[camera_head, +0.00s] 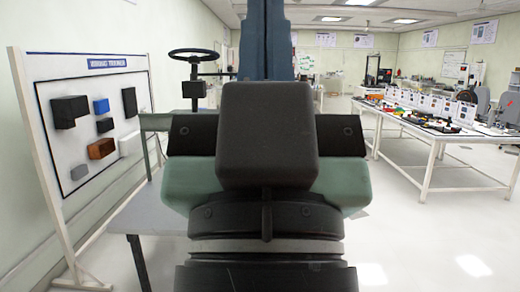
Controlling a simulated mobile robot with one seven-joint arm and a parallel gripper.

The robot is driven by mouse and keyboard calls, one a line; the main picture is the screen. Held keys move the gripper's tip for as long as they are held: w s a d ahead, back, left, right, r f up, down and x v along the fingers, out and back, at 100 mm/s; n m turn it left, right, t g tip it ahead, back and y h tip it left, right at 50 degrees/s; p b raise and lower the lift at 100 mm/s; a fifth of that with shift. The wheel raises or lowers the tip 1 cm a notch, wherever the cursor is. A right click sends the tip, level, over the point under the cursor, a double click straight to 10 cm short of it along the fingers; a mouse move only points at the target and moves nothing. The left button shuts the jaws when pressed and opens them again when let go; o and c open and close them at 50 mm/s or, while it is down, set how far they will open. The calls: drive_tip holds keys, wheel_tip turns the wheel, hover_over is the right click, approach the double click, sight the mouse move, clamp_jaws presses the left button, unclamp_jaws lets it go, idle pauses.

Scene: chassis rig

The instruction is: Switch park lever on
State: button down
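The upper part of the chassis rig shows behind my arm: a dark steering wheel (193,54) on a post, with a small black box (194,89) below it. I cannot make out the park lever; my own arm, large in the middle of the picture, covers much of the area behind it. My gripper is not in view.
A white board (90,66) with several coloured boxes stands at the left. A grey low table (150,215) is partly hidden behind my arm. A long white table (405,150) with many small items stands at the right. The floor (440,235) at the front right is clear.

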wheel_tip(320, 180, up, 12)
drive_tip(key=p, duration=0.9)
drive_tip(key=shift+r+p, duration=0.15)
drive_tip(key=shift+p, duration=0.15)
